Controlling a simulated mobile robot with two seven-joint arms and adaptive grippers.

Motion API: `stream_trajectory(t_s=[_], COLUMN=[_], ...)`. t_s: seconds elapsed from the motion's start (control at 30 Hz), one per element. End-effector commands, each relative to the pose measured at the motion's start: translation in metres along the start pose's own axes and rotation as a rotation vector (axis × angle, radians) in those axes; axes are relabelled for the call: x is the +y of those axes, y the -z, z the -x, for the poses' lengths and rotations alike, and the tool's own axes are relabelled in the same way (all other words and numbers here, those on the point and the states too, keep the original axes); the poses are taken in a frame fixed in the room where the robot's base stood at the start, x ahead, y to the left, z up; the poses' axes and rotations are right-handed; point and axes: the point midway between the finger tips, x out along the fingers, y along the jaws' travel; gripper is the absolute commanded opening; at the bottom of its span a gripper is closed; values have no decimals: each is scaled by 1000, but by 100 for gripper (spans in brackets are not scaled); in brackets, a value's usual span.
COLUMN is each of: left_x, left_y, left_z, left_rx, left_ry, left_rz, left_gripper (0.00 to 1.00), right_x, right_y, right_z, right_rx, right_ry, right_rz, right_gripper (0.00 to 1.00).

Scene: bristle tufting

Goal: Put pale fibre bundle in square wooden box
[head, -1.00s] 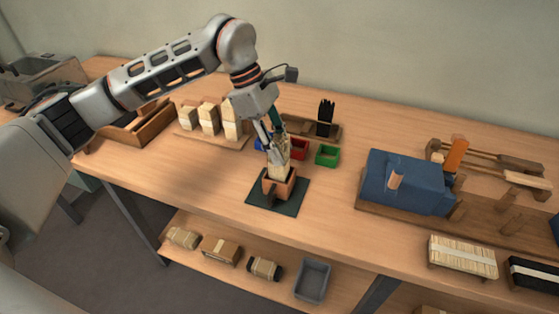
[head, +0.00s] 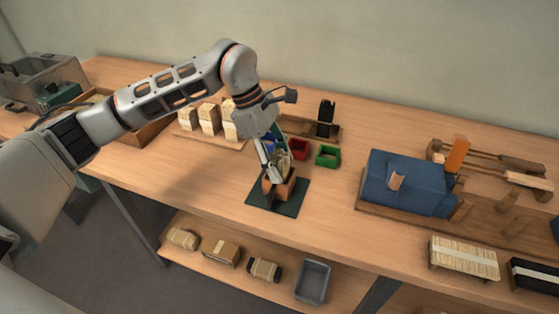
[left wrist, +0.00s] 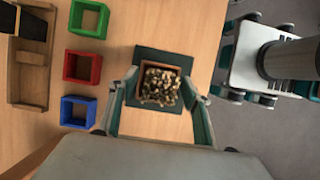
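The pale fibre bundle (head: 283,160) stands in the square wooden box (head: 283,190). In the left wrist view its brownish-pale strand tips (left wrist: 160,86) fill most of the box opening, inside the reddish-brown rim (left wrist: 158,65). The box sits on a dark green mat (head: 291,208). My left gripper (head: 270,175) points down over the box; in the left wrist view its two fingers (left wrist: 158,87) are spread, one on each side of the bundle, with small gaps. The finger nearest the head camera hides part of the bundle. My right gripper is not in view.
Blue (left wrist: 77,112), red (head: 299,149) and green (head: 327,156) trays stand just behind the box. A rack holds several pale bundles (head: 208,118); a wooden holder carries a black bundle (head: 325,118). A blue machine (head: 405,182) stands right. Bare tabletop lies left of the mat.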

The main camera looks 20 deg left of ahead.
Motion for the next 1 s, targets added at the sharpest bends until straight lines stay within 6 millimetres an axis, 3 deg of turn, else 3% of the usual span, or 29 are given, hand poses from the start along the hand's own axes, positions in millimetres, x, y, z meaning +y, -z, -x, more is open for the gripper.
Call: stream_trajectory(t_s=[0.23, 0.37, 0.8, 1.0], left_x=[0, 1, 1, 0], left_y=[-1, -1, -1, -1], left_z=[1, 12, 98, 118], left_rx=[0, 1, 1, 0], left_ry=[0, -2, -5, -2], left_rz=[0, 0, 1, 0], left_gripper=[48, 48, 48, 48], right_x=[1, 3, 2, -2], right_y=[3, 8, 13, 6], right_z=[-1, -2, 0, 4], right_rx=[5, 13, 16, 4], right_ry=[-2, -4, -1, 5], right_rz=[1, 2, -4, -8], right_gripper=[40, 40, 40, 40])
